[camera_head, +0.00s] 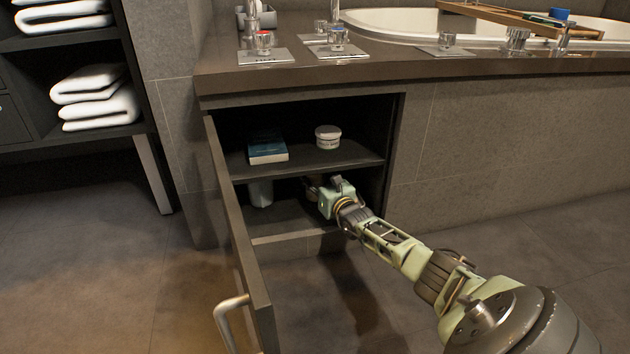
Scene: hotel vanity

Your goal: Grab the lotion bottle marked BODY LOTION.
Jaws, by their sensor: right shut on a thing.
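My right arm reaches into the lower compartment of the open cabinet. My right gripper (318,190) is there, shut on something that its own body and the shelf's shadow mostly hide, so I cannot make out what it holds. A pale upright container (261,192) stands on the lower shelf, left of the gripper and apart from it. Its top is hidden under the upper shelf, and no marking is readable. I cannot read BODY LOTION on anything in view. My left gripper is not in view.
The upper shelf (355,158) holds a blue box (267,150) and a white jar (328,137). The cabinet door (243,245) stands open on the left. Above is the vanity counter (390,72) with taps and a tub. A rack with towels (98,97) stands at left.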

